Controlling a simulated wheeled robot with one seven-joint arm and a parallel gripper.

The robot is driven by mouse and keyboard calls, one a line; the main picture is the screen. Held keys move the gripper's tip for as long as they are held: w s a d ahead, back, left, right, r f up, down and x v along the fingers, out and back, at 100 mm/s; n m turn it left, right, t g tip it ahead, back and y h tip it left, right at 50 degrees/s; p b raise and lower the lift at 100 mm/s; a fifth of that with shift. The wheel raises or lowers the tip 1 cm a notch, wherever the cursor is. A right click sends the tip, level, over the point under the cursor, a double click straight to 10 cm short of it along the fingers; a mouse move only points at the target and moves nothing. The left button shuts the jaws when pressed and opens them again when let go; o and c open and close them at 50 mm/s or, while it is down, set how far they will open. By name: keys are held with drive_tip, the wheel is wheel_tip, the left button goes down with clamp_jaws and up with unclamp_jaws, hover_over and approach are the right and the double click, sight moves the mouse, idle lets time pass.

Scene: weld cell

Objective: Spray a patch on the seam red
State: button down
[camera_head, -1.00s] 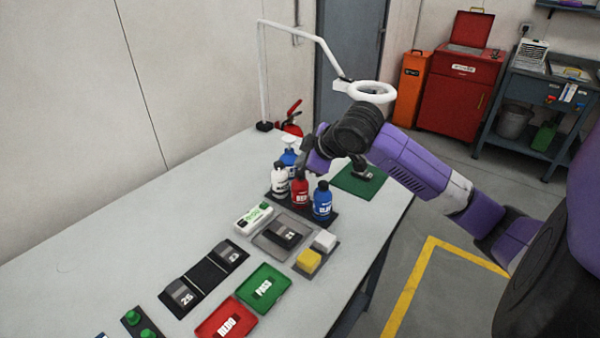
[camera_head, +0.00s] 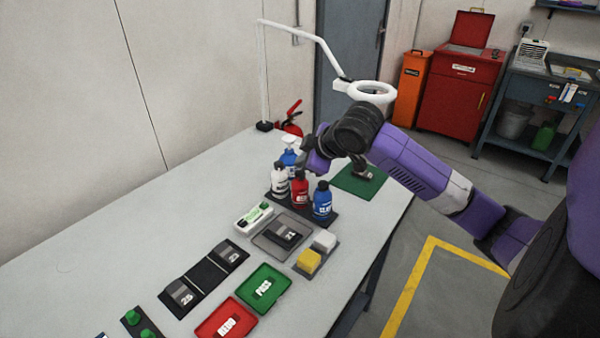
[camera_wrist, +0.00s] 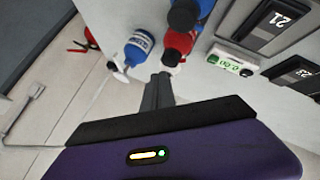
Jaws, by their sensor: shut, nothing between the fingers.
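Three small bottles stand in a dark rack (camera_head: 282,203) on the bench: a white one (camera_head: 280,183), a red one (camera_head: 299,190) and a blue one (camera_head: 322,204), with dark caps. In the wrist view the red bottle (camera_wrist: 180,42) is just beyond my fingertips, with the blue bottle (camera_wrist: 184,14) at the top edge. A grey plate (camera_head: 268,243) holds a dark block marked 21 (camera_head: 286,233). I cannot make out a seam or a red patch on it. My gripper (camera_head: 305,168) is above the bottles; its fingers (camera_wrist: 159,78) are together and empty.
A blue spray bottle (camera_head: 289,155) with a white trigger stands behind the rack. Green PASS (camera_head: 279,272) and red REDO (camera_head: 206,325) trays, a yellow block (camera_head: 308,261) and a white block (camera_head: 325,240) are nearer. A ring lamp (camera_head: 371,91) overhangs the far end. The bench's left side is clear.

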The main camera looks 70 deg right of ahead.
sight(302, 174)
drive_tip(key=shift+f, duration=0.1)
drive_tip(key=shift+f+b, duration=0.35)
drive_tip(key=shift+b, duration=0.15)
drive_tip(key=shift+f+b, duration=0.5)
idle(0.6)
drive_tip(key=shift+r, duration=0.1)
drive_tip(key=shift+r+p, duration=0.55)
drive_tip(key=shift+r, duration=0.3)
drive_tip(key=shift+r, duration=0.1)
drive_tip(key=shift+r+p, duration=1.75)
drive_tip(key=shift+r, duration=0.7)
drive_tip(key=shift+a, duration=0.1)
idle(0.6)
